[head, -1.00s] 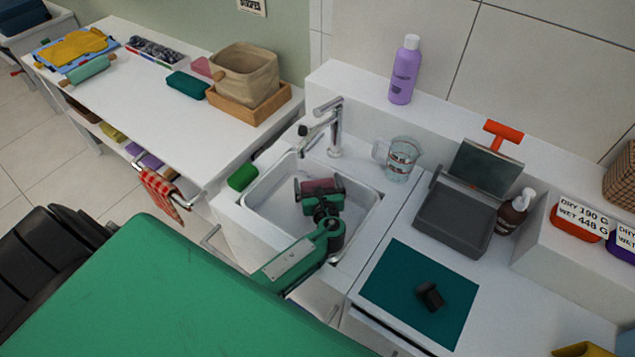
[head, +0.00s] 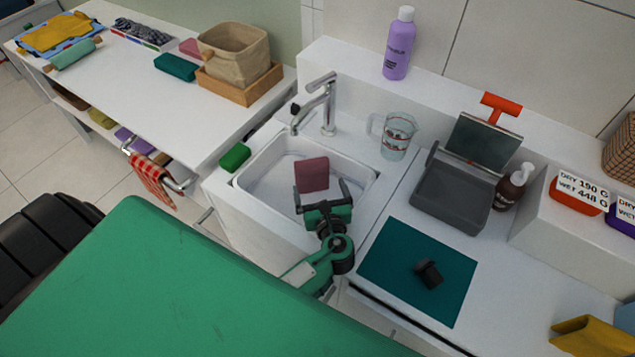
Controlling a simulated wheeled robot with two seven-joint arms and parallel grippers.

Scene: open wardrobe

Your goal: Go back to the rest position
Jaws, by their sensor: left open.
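My left gripper (head: 324,191) is open and empty over the front right part of the white sink basin (head: 262,203). Its two dark fingers stand apart and point away from me. A dusky pink block (head: 311,174) is in the basin just beyond the fingertips, apart from them as far as I can tell. My right gripper is not in view. The large green surface at the bottom left hides part of the floor and the cabinet front.
A chrome tap (head: 325,103) and a glass measuring jug (head: 397,136) stand behind the sink. A grey open box (head: 452,197) and a teal mat (head: 394,266) with a small black object (head: 429,273) lie to the right. A green block (head: 235,157) sits on the left rim.

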